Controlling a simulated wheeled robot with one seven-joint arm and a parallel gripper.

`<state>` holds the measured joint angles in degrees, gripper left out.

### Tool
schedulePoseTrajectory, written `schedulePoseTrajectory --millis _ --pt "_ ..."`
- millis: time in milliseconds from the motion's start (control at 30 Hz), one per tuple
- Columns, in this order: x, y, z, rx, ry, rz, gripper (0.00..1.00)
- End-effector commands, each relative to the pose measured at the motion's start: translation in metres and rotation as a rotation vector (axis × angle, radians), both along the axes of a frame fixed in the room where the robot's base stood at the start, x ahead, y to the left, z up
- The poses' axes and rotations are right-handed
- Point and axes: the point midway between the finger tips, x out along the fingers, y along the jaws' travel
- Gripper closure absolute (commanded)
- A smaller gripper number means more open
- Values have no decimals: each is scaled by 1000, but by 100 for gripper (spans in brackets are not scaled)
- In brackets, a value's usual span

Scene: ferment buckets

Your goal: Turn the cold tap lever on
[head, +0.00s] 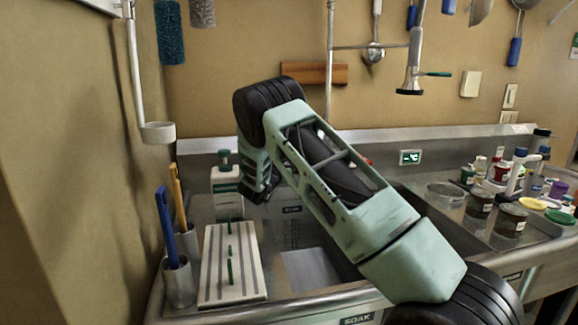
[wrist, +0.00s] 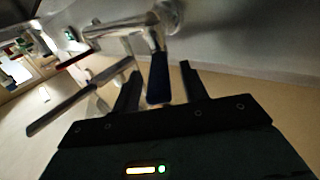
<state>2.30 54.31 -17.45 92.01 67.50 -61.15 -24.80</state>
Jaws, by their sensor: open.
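In the wrist view a dark blue lever (wrist: 158,80) sticks out from a metal tap body (wrist: 150,30) mounted at the wall. I take it for the cold tap lever. My gripper (wrist: 159,70) is open, with one black finger on each side of the lever in the picture. The lever's end lies between the fingers as seen. I cannot tell its depth or whether a finger touches it. In the head view my arm crosses the sink and hides the tap and its blue lever.
A metal bar (wrist: 75,106) lies left of the fingers in the wrist view. The sink (head: 310,268) lies below my arm. A striped board (head: 230,265) and a cup with a blue-handled brush (head: 178,282) stand left. Jars (head: 510,219) crowd the right counter.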

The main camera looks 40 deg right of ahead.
Motion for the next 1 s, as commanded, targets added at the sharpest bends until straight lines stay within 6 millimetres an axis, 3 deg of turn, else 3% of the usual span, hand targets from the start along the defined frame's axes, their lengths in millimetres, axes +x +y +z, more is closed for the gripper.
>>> schedulePoseTrajectory --millis 400,600,800,1000 --pt "-34 92 -2 0 1 5 56" --pt "-47 126 -2 0 1 3 56" --pt "-54 142 -1 0 1 1 56" --pt "-55 145 0 -1 1 1 56"
